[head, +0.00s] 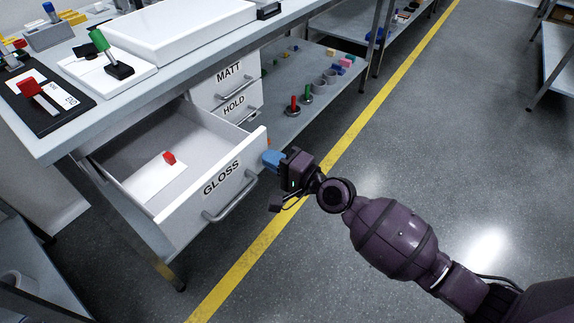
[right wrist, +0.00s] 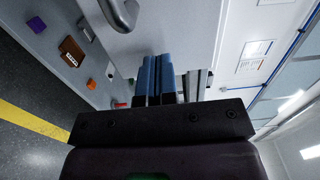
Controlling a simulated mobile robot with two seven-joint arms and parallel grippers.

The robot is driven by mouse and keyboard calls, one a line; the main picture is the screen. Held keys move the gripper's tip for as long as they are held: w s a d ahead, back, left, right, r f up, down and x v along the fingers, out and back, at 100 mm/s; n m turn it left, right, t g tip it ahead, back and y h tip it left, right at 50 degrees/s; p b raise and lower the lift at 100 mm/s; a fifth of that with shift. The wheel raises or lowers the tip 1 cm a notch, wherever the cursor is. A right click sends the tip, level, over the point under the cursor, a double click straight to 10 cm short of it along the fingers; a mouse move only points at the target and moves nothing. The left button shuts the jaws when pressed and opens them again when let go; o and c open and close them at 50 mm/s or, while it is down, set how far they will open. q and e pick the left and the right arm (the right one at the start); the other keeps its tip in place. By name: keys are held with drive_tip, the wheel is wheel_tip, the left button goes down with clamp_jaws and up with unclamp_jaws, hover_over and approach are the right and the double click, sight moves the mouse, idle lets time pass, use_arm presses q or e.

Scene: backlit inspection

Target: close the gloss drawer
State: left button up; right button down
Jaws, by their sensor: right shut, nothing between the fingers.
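The gloss drawer (head: 180,215) is the bottom drawer under the bench and stands pulled well out, with the label GLOSS on its white front. A bar handle (head: 231,198) is on that front. Inside lie a white card (head: 155,182) and a small red piece (head: 169,158). My right gripper (head: 271,160) is shut and empty, its blue fingers close to the right end of the drawer front; I cannot tell whether they touch. In the right wrist view the blue fingers (right wrist: 157,80) point at a pale surface with a grey handle (right wrist: 122,12). My left gripper is not in view.
The bench top above holds a white tray (head: 185,35) and stands with coloured pieces. A lower shelf (head: 325,95) carries small parts. Grey floor with a yellow line (head: 330,150) is clear to the right.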

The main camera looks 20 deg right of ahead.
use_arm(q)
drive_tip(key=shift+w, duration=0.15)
use_arm(e)
drive_tip(key=shift+w+a, duration=0.25)
drive_tip(key=shift+w, duration=0.1)
